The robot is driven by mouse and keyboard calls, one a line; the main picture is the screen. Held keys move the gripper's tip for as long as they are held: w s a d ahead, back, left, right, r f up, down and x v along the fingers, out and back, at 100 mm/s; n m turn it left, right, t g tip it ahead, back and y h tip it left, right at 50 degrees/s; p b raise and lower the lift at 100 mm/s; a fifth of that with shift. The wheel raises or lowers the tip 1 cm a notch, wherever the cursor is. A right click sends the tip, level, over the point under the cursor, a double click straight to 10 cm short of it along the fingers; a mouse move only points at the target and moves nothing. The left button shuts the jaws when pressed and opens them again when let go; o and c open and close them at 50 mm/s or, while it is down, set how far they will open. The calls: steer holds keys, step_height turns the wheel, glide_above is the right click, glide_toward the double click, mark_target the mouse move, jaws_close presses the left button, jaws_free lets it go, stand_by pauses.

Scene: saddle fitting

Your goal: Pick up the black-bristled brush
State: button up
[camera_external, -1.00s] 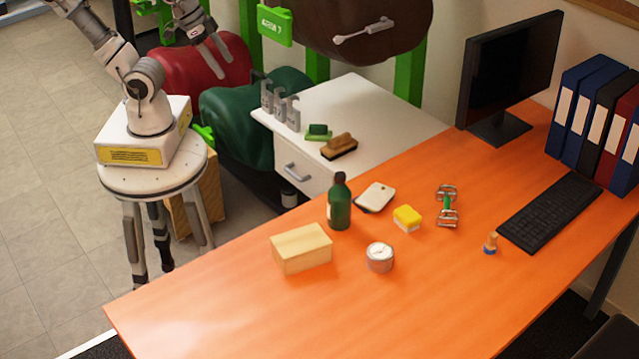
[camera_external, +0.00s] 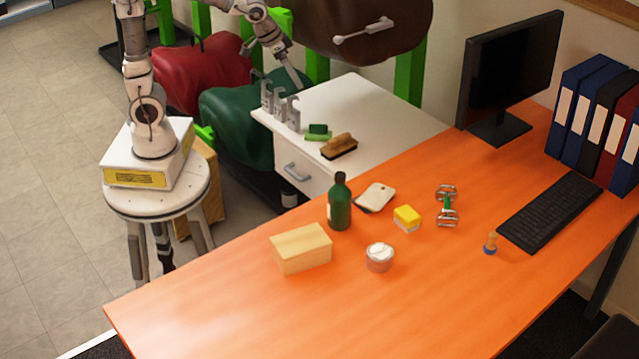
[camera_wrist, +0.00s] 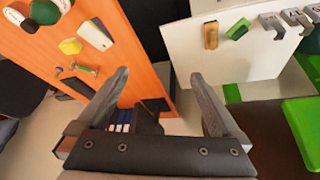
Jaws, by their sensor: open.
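The brown wooden brush with a dark bristle side (camera_external: 340,146) lies on the white cabinet top, near its front edge. It also shows in the wrist view (camera_wrist: 211,34), at the upper right. My gripper (camera_external: 296,82) is above and behind the cabinet's far left edge, apart from the brush. In the wrist view my gripper (camera_wrist: 158,77) has its two fingers spread with nothing between them. A green brush (camera_external: 318,132) lies just behind the brown one, and shows to its right in the wrist view (camera_wrist: 238,28).
Grey metal hooks (camera_external: 280,104) stand along the cabinet's left edge. The white cabinet top (camera_external: 375,110) is clear to the right. The orange desk (camera_external: 200,310) in front holds a green bottle (camera_external: 339,203), a wooden block (camera_external: 302,250) and a yellow sponge (camera_external: 407,218).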

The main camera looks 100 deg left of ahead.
steer(key=w+a+f+n+b, duration=0.1)
steer(key=w+a+f+b, duration=0.15)
steer(key=a+f, duration=0.4)
steer(key=w+a+f+n+b, duration=0.2)
steer(key=w+a+f, duration=0.1)
steer(key=a+f, duration=0.35)
steer(key=n+g+y+b, duration=0.2)
steer(key=b, duration=0.1)
glide_toward(337, 138)
steer(key=b+x, duration=0.1)
steer(key=x, duration=0.1)
steer(key=b+x, duration=0.1)
steer(key=x, duration=0.2)
steer(key=b+x, duration=0.1)
steer(key=x, duration=0.1)
steer(key=shift+s+f, duration=0.25)
steer(key=x, duration=0.2)
steer(key=b+x, duration=0.2)
steer(key=x, duration=0.1)
steer(key=shift+w+a+f, duration=0.1)
steer(key=shift+w+f, duration=0.1)
steer(key=shift+w, duration=0.15)
steer(key=c, duration=1.4)
steer(key=shift+c, duration=0.2)
steer(key=shift+r, duration=0.15)
